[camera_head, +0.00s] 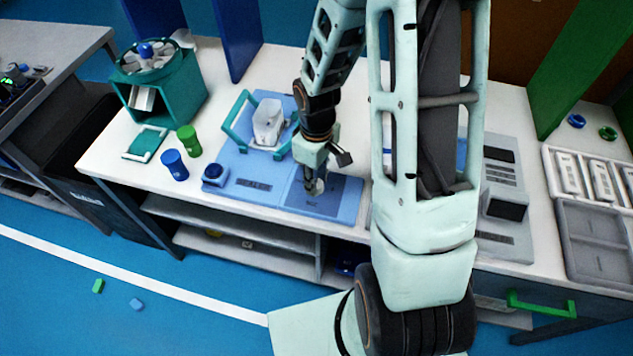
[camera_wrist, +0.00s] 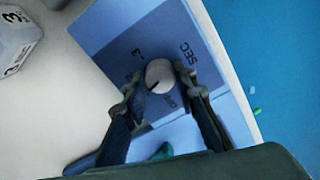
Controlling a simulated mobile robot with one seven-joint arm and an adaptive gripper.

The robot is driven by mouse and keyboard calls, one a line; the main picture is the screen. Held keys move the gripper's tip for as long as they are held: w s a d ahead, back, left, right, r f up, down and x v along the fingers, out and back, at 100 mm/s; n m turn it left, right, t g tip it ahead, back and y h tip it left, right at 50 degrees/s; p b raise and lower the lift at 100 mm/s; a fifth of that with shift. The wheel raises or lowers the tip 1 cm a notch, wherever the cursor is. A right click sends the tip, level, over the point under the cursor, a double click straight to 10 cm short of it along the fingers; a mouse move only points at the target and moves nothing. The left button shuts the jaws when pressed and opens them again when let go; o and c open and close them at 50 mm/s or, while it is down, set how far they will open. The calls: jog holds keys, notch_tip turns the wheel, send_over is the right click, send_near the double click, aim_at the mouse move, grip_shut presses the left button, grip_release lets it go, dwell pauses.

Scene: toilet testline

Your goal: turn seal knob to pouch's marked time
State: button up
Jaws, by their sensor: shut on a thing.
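The seal knob (camera_wrist: 160,72) is a round pale dial on a blue panel (camera_wrist: 115,25) in the wrist view. A short dark line shows on its lower-left part. Dark print around it includes "SEC" and what looks like a 3; other marks are partly hidden. My gripper (camera_wrist: 158,80) has a finger on each side of the knob and is shut on it. In the head view my gripper (camera_head: 317,185) is over the front of the blue sealer (camera_head: 250,188).
A teal hinged frame (camera_head: 238,118) surrounds the white item. A blue button (camera_head: 213,172), a blue cup (camera_head: 174,165) and a green cup (camera_head: 189,140) are left of my gripper. A grey device (camera_head: 507,205) stands right of my arm.

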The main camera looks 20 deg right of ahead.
jog(key=m+b, duration=0.2)
jog(key=m, duration=0.2)
jog(key=shift+f, duration=0.1)
jog(key=shift+m+b, duration=0.45)
jog(key=shift+m, duration=1.05)
jog(key=o, duration=1.2)
jog(key=shift+c, duration=0.2)
notch_tip(320, 180, up, 12)
jog(key=shift+s, duration=0.1)
